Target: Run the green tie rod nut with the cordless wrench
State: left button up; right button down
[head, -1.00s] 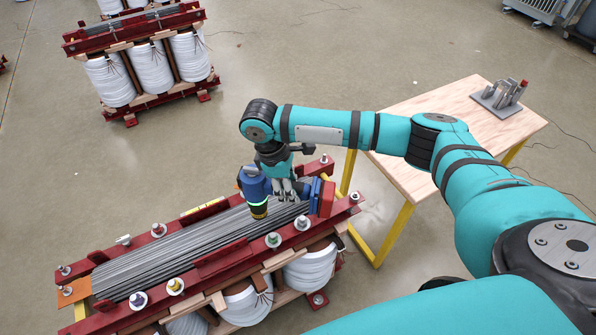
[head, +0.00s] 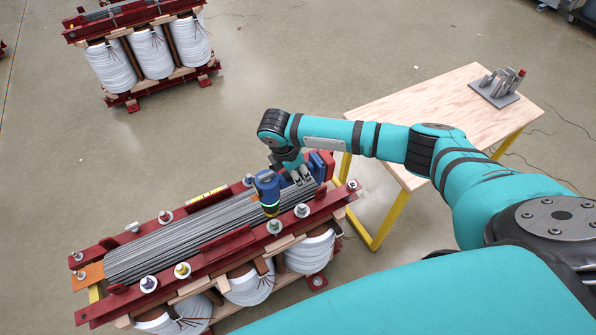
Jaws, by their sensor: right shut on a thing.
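The blue cordless wrench (head: 267,184) is held over the near right part of the transformer's core, with its yellow-green banded nose pointing down. My right gripper (head: 302,178) is shut on it, behind its head. The nut that looks green (head: 274,227) sits on a stud of the near red clamp beam (head: 225,244), just below and slightly right of the wrench's nose. The nose appears apart from this nut; the exact gap cannot be told. My left gripper is not in view.
Other studs carry a pale nut (head: 302,210), a yellow nut (head: 182,270), a purple nut (head: 148,283) and a red nut (head: 165,216). A wooden table (head: 420,110) with a grey fixture (head: 497,87) stands right. Another transformer (head: 145,55) stands behind.

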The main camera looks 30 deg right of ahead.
jog(key=shift+r, duration=0.1)
jog(key=shift+r+p, duration=0.1)
jog(key=shift+p, duration=0.35)
notch_tip(320, 180, down, 6)
jog(key=b, duration=0.3)
jog(key=shift+b, duration=0.3)
jog(key=shift+p, duration=0.9)
dwell(1.2)
jog(key=shift+f+b, duration=1.1)
jog(key=shift+f, duration=0.75)
jog(key=shift+p, duration=0.65)
dwell(2.0)
